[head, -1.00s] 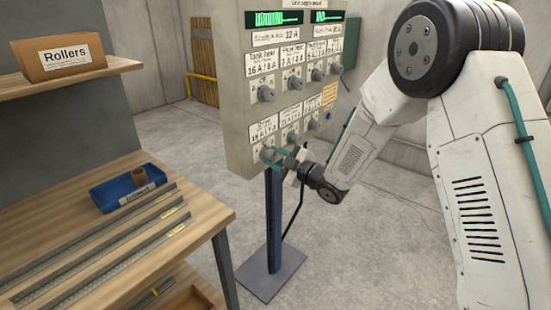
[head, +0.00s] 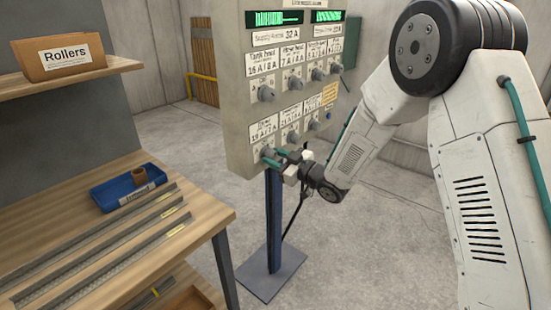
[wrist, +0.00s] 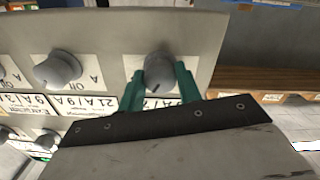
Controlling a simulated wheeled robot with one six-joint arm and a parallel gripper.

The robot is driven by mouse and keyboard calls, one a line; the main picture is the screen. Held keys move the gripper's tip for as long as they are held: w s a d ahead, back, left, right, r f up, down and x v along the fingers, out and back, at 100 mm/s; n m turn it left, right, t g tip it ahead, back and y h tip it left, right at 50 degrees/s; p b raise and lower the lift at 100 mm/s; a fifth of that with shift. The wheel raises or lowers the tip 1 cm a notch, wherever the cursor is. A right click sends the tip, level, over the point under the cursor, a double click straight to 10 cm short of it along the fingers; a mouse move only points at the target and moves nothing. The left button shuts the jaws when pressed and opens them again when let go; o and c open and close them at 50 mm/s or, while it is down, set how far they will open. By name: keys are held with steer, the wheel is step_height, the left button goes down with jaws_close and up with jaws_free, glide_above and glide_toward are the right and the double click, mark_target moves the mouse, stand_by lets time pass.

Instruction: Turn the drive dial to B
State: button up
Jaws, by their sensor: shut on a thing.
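The drive dial (head: 267,153) is a grey round knob at the lower left of the control panel (head: 238,120). In the wrist view the dial (wrist: 158,70) sits between the green fingers of my gripper (wrist: 158,84), which is shut on it. A dark pointer mark shows on the knob's lower edge in that view, where the panel appears upside down. The fingers hide the letters beside the dial, so I cannot tell which position it points to. In the head view my gripper (head: 272,158) reaches the dial from the right.
Other knobs sit close by, such as one to the left in the wrist view (wrist: 58,70). The panel stands on a blue post (head: 273,220). A wooden workbench (head: 205,220) with a blue tray (head: 125,190) and metal strips is at the left.

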steer(key=shift+m, duration=1.2)
steer(key=o, duration=1)
steer(key=v, duration=0.8)
steer(key=shift+f, duration=0.1)
